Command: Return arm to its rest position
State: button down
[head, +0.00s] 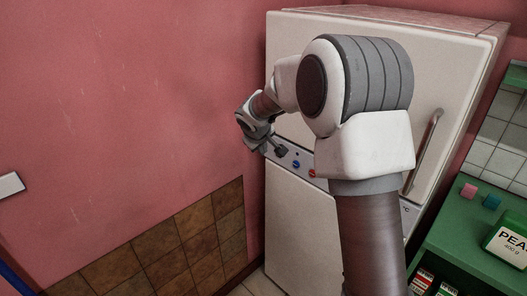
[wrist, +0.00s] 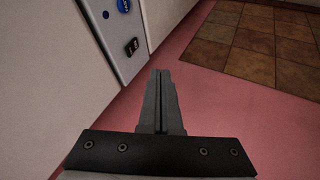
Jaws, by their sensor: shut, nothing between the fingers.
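My gripper (wrist: 161,75) is shut and empty in the wrist view, its two fingers pressed together. In the head view my gripper (head: 279,151) is at the end of my bent arm, in front of the white fridge (head: 310,230) near its left side. My arm covers much of the fridge front. No object is held.
A control strip with a blue knob (head: 297,164) and a red knob (head: 312,173) crosses the fridge close to my gripper. A pink wall (head: 130,90) with brown tiles (head: 165,247) is on the left. A green shelf (head: 465,225) with a PEAS box (head: 508,246) is on the right.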

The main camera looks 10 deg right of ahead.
jog(key=s+d+r+m, duration=0.2)
jog(key=s+r, duration=0.4)
jog(key=s, duration=0.4)
jog(key=s+d+r+m, duration=0.25)
jog(key=s+r, duration=0.35)
jog(key=s, duration=0.4)
jog(key=s+a+f+m+g+y, duration=0.1)
jog(key=s+y, duration=0.1)
jog(key=s, duration=1.8)
jog(key=shift+a+f+m, duration=0.15)
jog(key=shift+a+m, duration=0.15)
jog(key=shift+m, duration=0.05)
